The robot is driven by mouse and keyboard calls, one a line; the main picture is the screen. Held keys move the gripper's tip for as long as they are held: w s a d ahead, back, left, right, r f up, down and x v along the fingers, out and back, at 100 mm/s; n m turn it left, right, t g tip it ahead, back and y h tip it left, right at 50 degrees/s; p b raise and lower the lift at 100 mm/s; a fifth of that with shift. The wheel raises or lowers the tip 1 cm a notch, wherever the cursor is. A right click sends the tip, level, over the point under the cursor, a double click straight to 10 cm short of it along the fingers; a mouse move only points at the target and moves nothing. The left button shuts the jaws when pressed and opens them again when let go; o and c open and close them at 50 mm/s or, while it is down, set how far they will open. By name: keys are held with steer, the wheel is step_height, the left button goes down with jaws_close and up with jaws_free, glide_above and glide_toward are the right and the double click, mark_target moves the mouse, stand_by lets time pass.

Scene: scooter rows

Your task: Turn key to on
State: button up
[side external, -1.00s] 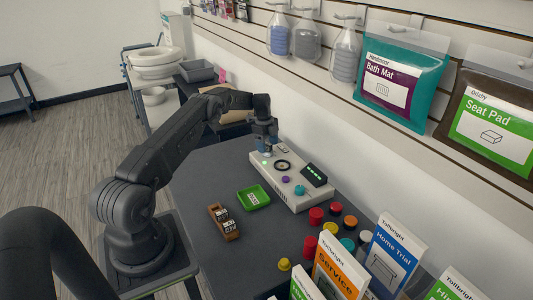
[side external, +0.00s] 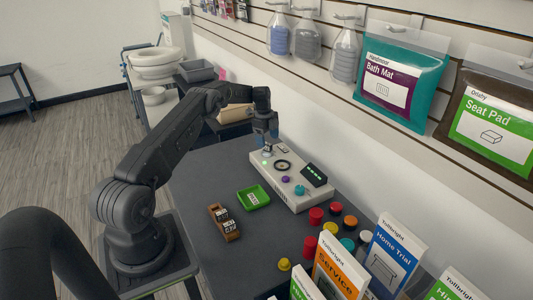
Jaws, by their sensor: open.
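A pale control panel (side external: 304,203) lies on the dark table in the side view. It carries a dark ring-shaped dial (side external: 282,165), a purple knob (side external: 285,179), a teal knob (side external: 299,190), a green light and a dark display with green marks (side external: 314,174). My gripper (side external: 267,148) is open and points down at the panel's far end, close above a small round part there. That part is likely the key switch, but it is too small and too covered by the fingers to make out its position. I cannot tell whether the fingers touch it.
A green tray (side external: 253,198) and a brown wooden holder (side external: 224,222) lie nearer on the table (side external: 195,180). Several coloured caps, including a red one (side external: 316,215), and upright boxes (side external: 340,268) stand at the near right. A slatted wall runs behind the panel.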

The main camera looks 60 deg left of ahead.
steer(key=shift+r, duration=2.15)
steer(key=d+r+n+t+y, duration=0.1)
steer(key=d+r+n, duration=0.3)
steer(key=d+r, duration=1.4)
steer(key=s+d+r+n+t+y, duration=0.15)
steer(key=s+d+r+n, duration=0.25)
steer(key=s+d+r, duration=0.6)
steer(key=s+d+f+n+t, duration=0.1)
steer(key=s+d+f+n, duration=0.1)
steer(key=s+d, duration=0.4)
steer(key=s+d+f+n+t, duration=0.1)
steer(key=s+d, duration=0.5)
steer(key=s, duration=0.8)
steer(key=f+n+h, duration=0.1)
steer(key=n, duration=0.1)
steer(key=shift+d+f+n, duration=0.3)
steer(key=shift+t, duration=0.25)
